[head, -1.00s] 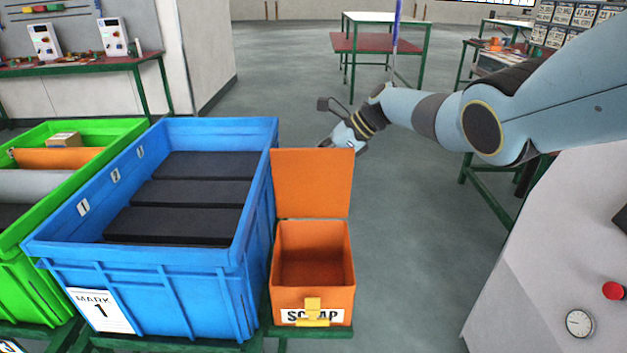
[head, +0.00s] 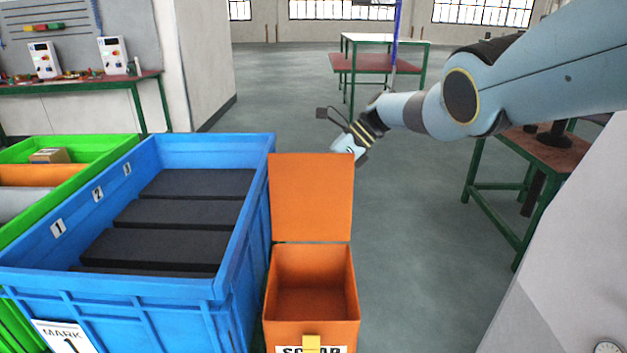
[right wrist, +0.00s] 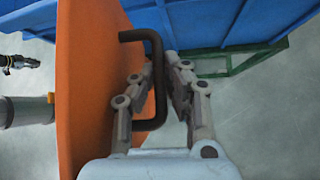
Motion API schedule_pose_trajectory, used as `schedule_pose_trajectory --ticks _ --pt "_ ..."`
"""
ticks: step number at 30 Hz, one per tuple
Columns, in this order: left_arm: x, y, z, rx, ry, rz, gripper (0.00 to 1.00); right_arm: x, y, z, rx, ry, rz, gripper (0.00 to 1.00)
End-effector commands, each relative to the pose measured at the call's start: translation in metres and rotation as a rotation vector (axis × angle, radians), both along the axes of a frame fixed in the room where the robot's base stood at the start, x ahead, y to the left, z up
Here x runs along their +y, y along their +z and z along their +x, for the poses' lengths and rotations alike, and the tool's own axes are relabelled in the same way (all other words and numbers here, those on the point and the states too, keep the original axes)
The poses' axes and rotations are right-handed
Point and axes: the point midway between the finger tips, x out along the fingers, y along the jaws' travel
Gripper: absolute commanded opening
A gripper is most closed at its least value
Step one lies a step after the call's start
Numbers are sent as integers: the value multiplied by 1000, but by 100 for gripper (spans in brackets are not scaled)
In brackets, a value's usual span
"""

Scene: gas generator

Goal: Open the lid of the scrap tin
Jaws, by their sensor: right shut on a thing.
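The orange scrap tin (head: 312,287) stands at the lower middle of the head view, its inside showing empty. Its lid (head: 311,197) stands upright at the back edge, with the tin's mouth uncovered. My right gripper (head: 350,150) is behind the lid's top edge, its fingertips partly hidden there. In the right wrist view, its two fingers (right wrist: 158,85) are closed around the dark bar handle (right wrist: 154,60) on the lid's outer face (right wrist: 85,90). My left gripper does not show in the head view.
A blue crate (head: 105,282) with dark blocks stands directly left of the tin. A green crate (head: 95,148) is further left. A red-topped table with green legs (head: 480,190) stands at the right. Open floor (head: 410,240) lies behind and right of the tin.

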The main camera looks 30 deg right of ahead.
Motion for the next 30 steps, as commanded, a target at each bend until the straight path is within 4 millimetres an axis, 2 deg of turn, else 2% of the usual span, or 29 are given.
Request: schedule_pose_trajectory --ticks 1,4,12,17,21,30 --pt "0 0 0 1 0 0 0 -1 3 2 -6 0 0 9" --pt "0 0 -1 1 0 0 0 -1 3 1 -6 0 0 21" --pt "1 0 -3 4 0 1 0 -1 1 1 -3 0 -1 21" --pt "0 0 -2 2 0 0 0 -8 7 -1 -5 -3 -3 21" --pt "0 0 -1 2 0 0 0 -18 18 -8 -4 1 -5 21" --pt "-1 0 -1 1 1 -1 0 -64 67 -27 -4 -1 -3 21"
